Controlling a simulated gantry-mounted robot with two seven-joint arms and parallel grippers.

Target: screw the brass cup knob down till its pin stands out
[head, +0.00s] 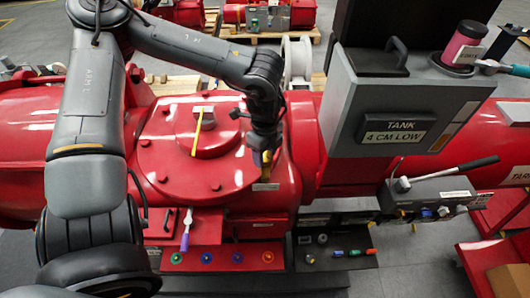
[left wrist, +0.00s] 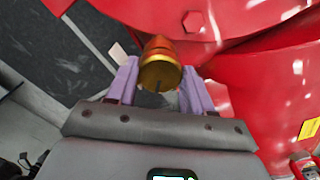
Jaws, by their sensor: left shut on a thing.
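The brass cup knob (left wrist: 160,68) is gold-orange and rounded, and its flat end faces the camera in the left wrist view. My left gripper (left wrist: 160,84) has its two pale purple fingers on either side of the knob and is shut on it. In the head view the left gripper (head: 266,155) points down at the front right of the round red cover, with the brass colour showing at its tips. A short dark line shows at the knob's near end; I cannot tell whether it is the pin. The knob's seat is hidden. My right gripper is not in view.
The red round cover (head: 165,158) has bolts around its rim. A grey box with a sign (head: 400,131) reading "TANK 4 CM LOW" stands to the right. A purple-handled tool (head: 186,232) lies on the red ledge in front. Small coloured rings sit below it.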

